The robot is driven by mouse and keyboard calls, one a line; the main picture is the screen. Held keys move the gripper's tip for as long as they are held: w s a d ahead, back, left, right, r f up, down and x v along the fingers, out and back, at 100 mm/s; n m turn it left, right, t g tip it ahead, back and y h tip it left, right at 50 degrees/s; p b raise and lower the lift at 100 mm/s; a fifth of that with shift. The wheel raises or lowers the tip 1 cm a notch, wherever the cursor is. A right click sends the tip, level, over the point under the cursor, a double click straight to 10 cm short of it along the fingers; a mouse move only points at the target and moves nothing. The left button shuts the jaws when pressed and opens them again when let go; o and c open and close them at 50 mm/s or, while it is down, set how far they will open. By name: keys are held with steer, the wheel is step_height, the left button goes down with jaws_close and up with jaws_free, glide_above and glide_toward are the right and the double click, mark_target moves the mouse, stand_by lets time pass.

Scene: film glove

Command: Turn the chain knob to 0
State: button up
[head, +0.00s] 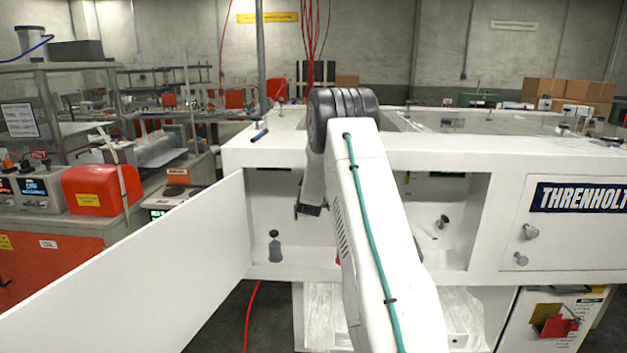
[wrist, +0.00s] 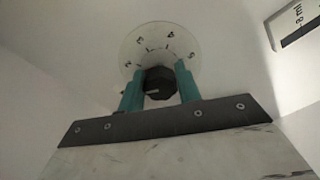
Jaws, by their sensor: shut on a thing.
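In the wrist view a black knob (wrist: 160,82) sits in front of a pale round dial plate (wrist: 155,50) with several figures around its edge, too small and tilted to read surely. A short light mark shows on the knob's near face, toward its lower left. My gripper (wrist: 159,74) has its two teal fingers on either side of the knob, shut on it. In the head view my arm reaches into the open white cabinet (head: 400,152). The arm hides the knob there, and my gripper's fingers cannot be made out.
The cabinet door (head: 135,275) stands swung open at the left. A small grey fitting (head: 275,250) stands at the left of the opening, and a metal knob (head: 443,221) shows at its right. A label (wrist: 294,25) is at the upper right in the wrist view.

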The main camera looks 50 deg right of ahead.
steer(key=n, duration=0.5)
steer(key=shift+n, duration=0.7)
steer(key=o, duration=1)
steer(key=shift+c, duration=0.2)
steer(key=shift+s+a, duration=0.1)
steer(key=v, duration=0.7)
steer(key=shift+s+a, duration=0.15)
steer(key=shift+a, duration=0.1)
